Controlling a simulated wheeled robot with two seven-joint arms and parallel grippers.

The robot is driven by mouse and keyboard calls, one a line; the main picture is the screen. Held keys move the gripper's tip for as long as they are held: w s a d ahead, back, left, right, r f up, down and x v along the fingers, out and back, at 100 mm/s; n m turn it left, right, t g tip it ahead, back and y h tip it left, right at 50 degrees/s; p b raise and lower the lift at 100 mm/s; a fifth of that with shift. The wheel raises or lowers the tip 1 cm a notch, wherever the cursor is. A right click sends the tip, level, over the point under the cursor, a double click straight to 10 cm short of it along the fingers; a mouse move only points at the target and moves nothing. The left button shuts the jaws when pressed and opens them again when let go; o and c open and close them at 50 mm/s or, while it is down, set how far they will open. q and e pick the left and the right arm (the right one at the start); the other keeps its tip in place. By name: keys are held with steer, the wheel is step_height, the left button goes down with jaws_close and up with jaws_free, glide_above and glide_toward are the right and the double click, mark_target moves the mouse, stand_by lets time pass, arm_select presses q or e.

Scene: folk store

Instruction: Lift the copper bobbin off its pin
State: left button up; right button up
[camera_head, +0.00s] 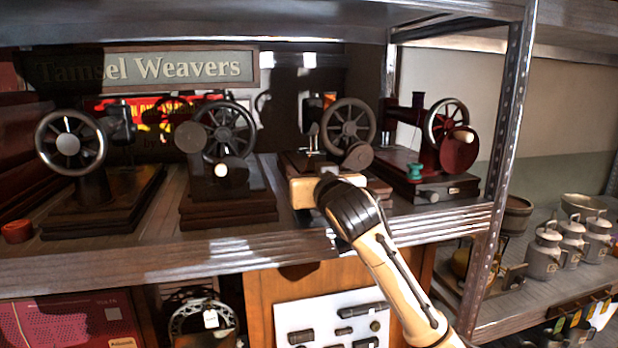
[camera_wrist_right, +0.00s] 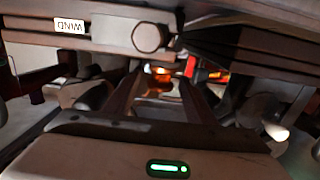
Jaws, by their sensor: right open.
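My right gripper (camera_head: 308,168) reaches in from the lower right to the base of the third sewing machine (camera_head: 348,122) on the shelf. In the right wrist view its two dark fingers (camera_wrist_right: 160,88) stand apart with a gap between them. A small copper-orange piece (camera_wrist_right: 158,71), likely the copper bobbin, shows in that gap near the fingertips. I cannot tell whether the fingers touch it. In the head view the bobbin is not clearly seen; my gripper covers that spot. A thin upright pin (camera_head: 313,134) shows just behind the gripper. My left gripper is not in view.
Dark sewing machines (camera_head: 72,140) (camera_head: 222,135) stand to the left and a red one (camera_head: 440,130) to the right, with a green spool (camera_head: 414,171). A metal post (camera_head: 500,150) rises at right. In the wrist view, a dark machine part with a WIND label (camera_wrist_right: 70,27) hangs close above.

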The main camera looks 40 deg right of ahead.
steer(key=c, duration=1.1)
